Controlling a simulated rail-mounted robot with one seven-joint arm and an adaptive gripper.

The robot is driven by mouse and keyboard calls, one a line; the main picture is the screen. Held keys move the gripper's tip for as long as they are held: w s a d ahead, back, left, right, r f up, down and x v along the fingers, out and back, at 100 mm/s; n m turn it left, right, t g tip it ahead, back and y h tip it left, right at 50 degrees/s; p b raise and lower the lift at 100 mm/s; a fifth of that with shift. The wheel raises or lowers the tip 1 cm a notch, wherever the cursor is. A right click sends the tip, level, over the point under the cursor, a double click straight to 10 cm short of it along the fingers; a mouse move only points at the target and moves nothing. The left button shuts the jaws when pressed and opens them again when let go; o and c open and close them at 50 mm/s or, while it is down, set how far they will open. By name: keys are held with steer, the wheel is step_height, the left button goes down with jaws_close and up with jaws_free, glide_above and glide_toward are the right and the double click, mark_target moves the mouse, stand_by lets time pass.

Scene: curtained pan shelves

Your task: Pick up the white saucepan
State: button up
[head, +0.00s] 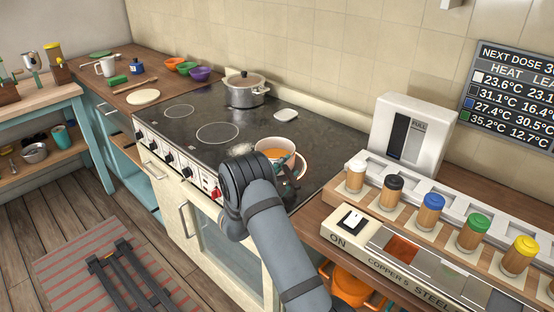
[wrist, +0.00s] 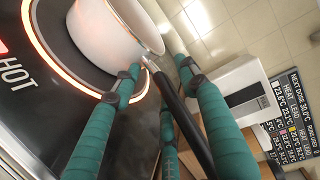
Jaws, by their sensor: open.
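The white saucepan (head: 277,148) sits on the front right of the black hob, with an orange-brown inside. In the wrist view the white saucepan (wrist: 108,38) stands over a glowing burner ring, and its dark handle (wrist: 174,97) points back towards the camera. My gripper (head: 288,181) is at the near side of the pan in the head view. In the wrist view my gripper (wrist: 157,75) has its teal fingers open on either side of the handle, close to the pan wall. Whether a finger touches the handle or pan I cannot tell.
A lidded grey pot (head: 243,91) stands at the back of the hob. A small white item (head: 286,115) lies behind the saucepan. To the right are a white dispenser (head: 411,130) and a row of colour-capped jars (head: 431,208). The hob's left half is clear.

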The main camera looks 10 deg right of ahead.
steer(key=shift+c, duration=1)
jaws_close()
